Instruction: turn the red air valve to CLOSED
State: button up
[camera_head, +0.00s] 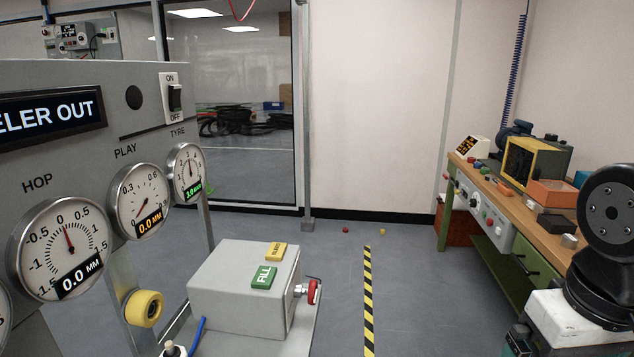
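The red air valve (313,291) is a small red handle on a metal fitting. It sticks out from the right side of a grey box (232,293) at the lower middle of the head view. No OPEN or CLOSED marking can be read on it, so I cannot tell its setting. The box top carries a green FILL button (264,277) and a yellow button (276,251) with unclear lettering. My gripper is not in view. Black joints of my arm show at the right edge, well apart from the valve.
A grey gauge panel (60,185) with several dials stands at left. A yellow roller (144,308) is below it. A workbench (520,215) with tools is at right. The floor (420,300) between has a yellow-black stripe (369,300) and is mostly free.

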aim_at(312, 292)
jog(key=u, duration=0.05)
jog(key=k, duration=0.5)
jog(key=z, duration=0.75)
jog(key=i, duration=0.55)
jog(key=u, duration=1.45)
